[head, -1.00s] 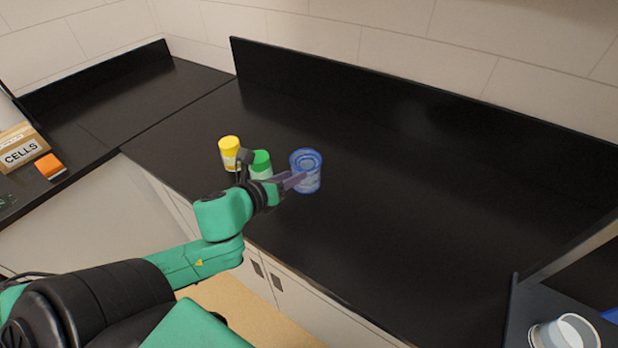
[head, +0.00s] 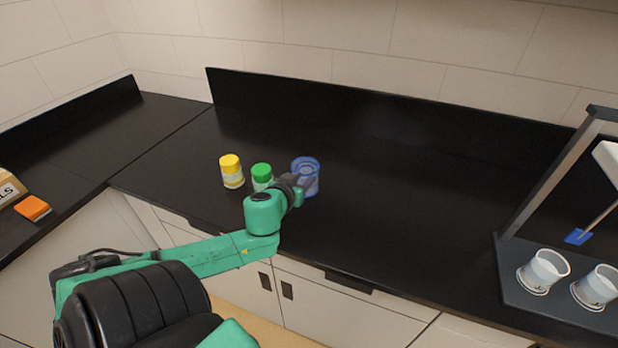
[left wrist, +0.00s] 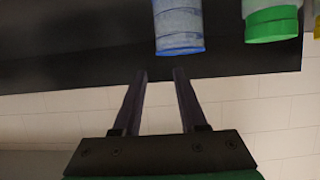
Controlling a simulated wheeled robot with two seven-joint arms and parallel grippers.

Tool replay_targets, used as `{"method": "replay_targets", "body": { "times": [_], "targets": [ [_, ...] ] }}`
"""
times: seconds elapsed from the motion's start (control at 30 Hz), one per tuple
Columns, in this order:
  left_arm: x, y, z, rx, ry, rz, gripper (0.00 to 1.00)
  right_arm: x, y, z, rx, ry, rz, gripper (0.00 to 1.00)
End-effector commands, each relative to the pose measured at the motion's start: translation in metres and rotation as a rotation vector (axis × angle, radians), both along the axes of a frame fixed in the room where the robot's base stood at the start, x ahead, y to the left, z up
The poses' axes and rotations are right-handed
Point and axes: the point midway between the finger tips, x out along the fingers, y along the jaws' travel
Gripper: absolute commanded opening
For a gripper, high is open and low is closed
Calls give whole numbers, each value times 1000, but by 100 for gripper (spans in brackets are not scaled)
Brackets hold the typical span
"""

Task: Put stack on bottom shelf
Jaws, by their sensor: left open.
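A translucent blue round stack (head: 306,168) stands upright on the black counter, right of the green-lidded jar (head: 261,171) and the yellow-lidded jar (head: 231,170). My left gripper (head: 305,184) is open in front of the stack and hides part of its lower side. In the left wrist view, the fingertips of the left gripper (left wrist: 160,74) are apart with nothing between them. The blue stack (left wrist: 178,25) is beyond them and a little to the right, with the green lid (left wrist: 271,25) farther right. I cannot identify a bottom shelf, and my right gripper is out of view.
At the right, a dark stand (head: 517,252) holds two white cups (head: 543,271) and (head: 597,286). A blue paddle (head: 578,237) shows behind them. An orange block (head: 33,208) lies on the left counter. The counter right of the stack is clear.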

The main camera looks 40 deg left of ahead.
Motion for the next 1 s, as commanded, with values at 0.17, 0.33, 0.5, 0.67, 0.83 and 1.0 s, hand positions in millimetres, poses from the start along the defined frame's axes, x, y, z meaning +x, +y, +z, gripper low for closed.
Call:
{"method": "replay_targets", "body": {
  "times": [0.17, 0.33, 0.5, 0.67, 0.83, 1.0],
  "targets": [
    [32, 11, -12, 1, -4, 0, 42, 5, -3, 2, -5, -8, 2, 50],
    [43, 14, -18, 1, -1, 0, 42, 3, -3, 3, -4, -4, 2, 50],
    [64, 19, -25, 1, -3, 1, 42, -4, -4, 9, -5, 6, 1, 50],
    [82, 26, -37, 1, -1, 1, 42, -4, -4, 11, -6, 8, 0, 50],
    [86, 26, -40, 1, 1, -3, 42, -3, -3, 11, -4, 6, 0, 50],
    [86, 26, -40, 1, 1, -3, 15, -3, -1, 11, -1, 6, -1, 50]
  ]
}}
